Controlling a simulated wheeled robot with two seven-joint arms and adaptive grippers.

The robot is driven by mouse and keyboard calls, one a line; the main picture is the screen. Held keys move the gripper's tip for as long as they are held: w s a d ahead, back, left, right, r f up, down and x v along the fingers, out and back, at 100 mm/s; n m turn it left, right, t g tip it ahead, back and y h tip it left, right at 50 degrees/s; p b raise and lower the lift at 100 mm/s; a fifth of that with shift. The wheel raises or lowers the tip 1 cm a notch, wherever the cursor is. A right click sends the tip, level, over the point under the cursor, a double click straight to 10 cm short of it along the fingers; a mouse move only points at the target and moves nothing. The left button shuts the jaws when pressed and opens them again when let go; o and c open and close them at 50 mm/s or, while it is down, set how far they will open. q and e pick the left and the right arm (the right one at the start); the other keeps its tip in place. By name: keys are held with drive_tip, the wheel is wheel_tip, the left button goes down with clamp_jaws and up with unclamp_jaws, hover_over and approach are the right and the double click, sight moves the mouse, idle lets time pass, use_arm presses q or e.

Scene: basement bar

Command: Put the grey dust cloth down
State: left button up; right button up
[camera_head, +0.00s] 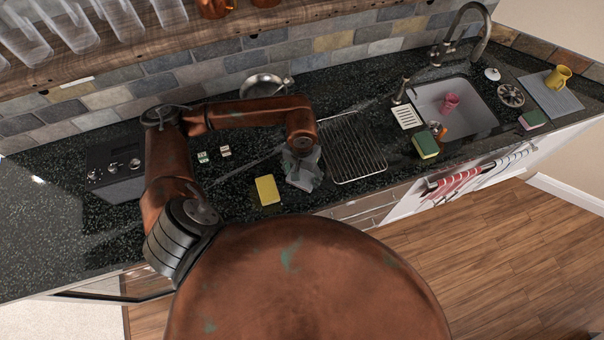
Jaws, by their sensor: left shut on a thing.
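The grey dust cloth (310,176) hangs crumpled below my left gripper (302,166), over the dark speckled counter (235,225). My left gripper is shut on it, and the cloth hides most of the fingers. I cannot tell whether the cloth's lower edge touches the counter. My right gripper is not in view.
A sink (470,118) holding a pink cup (450,103) is at the right, with a green and yellow sponge (425,144) by its near edge. A metal pan (262,84) stands near the wall.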

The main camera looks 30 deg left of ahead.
use_arm(q)
drive_tip(key=shift+f, duration=0.1)
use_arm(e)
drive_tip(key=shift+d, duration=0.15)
use_arm(q)
drive_tip(key=shift+f, duration=0.1)
drive_tip(key=o, duration=0.8)
drive_tip(key=shift+b, duration=0.3)
drive_tip(key=shift+c, duration=0.2)
drive_tip(key=o, duration=0.5)
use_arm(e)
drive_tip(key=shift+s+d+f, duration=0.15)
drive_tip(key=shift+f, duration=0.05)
